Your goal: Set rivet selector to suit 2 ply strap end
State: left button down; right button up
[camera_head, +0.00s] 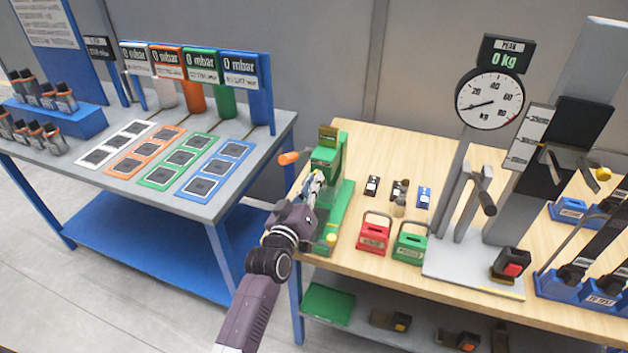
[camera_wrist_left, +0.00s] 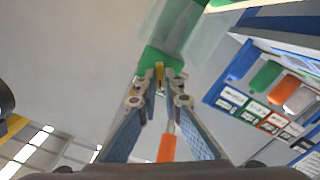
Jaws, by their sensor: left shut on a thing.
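The green rivet press (camera_head: 329,156) stands at the left end of the wooden bench, with an orange-tipped lever (camera_head: 289,158) pointing left. My left gripper (camera_head: 318,179) is at the press, in front of its upper body. In the left wrist view my left gripper (camera_wrist_left: 159,88) has its fingertips closed around a small yellow piece (camera_wrist_left: 159,72) on the green press body (camera_wrist_left: 165,60); this looks like the rivet selector. The orange lever tip (camera_wrist_left: 167,148) shows between the fingers. The selector's marks and setting cannot be read. My right gripper is in neither view.
Red (camera_head: 373,236) and green (camera_head: 411,244) handled blocks and small strap-like parts (camera_head: 424,197) lie right of the press. A dial stand (camera_head: 490,100) stands farther right. The grey table (camera_head: 215,209) with coloured mats is at left, across a gap.

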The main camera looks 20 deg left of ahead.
pick_arm(q)
jog(key=shift+f+n, duration=0.1)
jog(key=shift+n, duration=0.5)
jog(key=c, duration=2.1)
grip_release()
jog(key=s, duration=1.2)
jog(key=shift+a, duration=0.2)
